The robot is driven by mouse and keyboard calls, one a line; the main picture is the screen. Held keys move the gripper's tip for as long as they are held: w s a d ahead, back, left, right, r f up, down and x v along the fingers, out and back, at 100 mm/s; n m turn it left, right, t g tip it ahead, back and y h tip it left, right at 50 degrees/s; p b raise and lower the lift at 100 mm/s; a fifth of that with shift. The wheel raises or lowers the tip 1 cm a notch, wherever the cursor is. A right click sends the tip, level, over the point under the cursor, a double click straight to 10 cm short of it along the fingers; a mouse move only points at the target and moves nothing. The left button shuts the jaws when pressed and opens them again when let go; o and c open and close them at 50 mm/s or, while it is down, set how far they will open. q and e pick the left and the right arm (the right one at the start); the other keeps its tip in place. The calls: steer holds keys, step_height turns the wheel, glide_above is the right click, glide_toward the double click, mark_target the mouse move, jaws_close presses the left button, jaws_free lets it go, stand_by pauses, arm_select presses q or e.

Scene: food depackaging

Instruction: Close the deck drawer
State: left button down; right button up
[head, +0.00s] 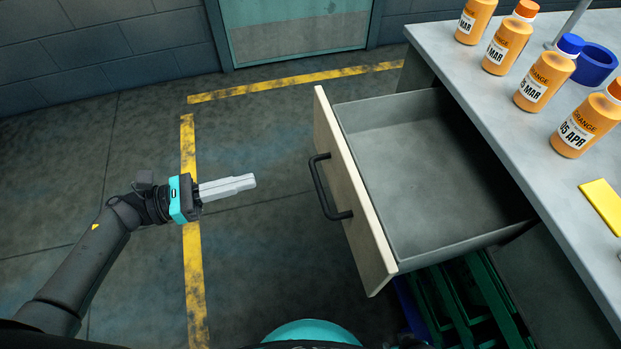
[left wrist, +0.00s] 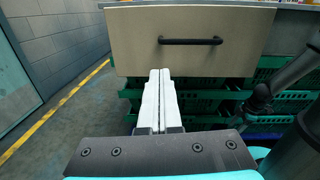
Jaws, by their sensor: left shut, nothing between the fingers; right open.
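The deck drawer (head: 425,165) is pulled out from under the worktop and looks empty inside. Its pale front panel (head: 358,200) carries a black bar handle (head: 325,188). In the left wrist view the drawer front (left wrist: 235,30) faces me with its handle (left wrist: 190,41) across the middle. My left gripper (head: 254,181) is shut and empty, pointing at the drawer front from the left, with a gap before the handle. Its closed white fingers (left wrist: 160,75) show below and left of the handle in the left wrist view. My right gripper is not visible.
Green crates (head: 465,300) sit beneath the drawer. Part of my right arm (left wrist: 280,80) shows at right. The floor left of the drawer is clear.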

arm_select(q)
steer(key=m, duration=0.1)
glide_toward(332, 167)
steer(key=shift+g, duration=0.4)
steer(key=x, duration=0.5)
steer(key=shift+w+d, duration=0.1)
steer(key=shift+w, duration=0.3)
steer(key=shift+w+d, duration=0.25)
steer(key=shift+d, duration=0.4)
arm_select(e)
steer(key=shift+s+d+f, duration=0.15)
steer(key=shift+f, duration=0.1)
arm_select(q)
steer(key=shift+d, duration=0.15)
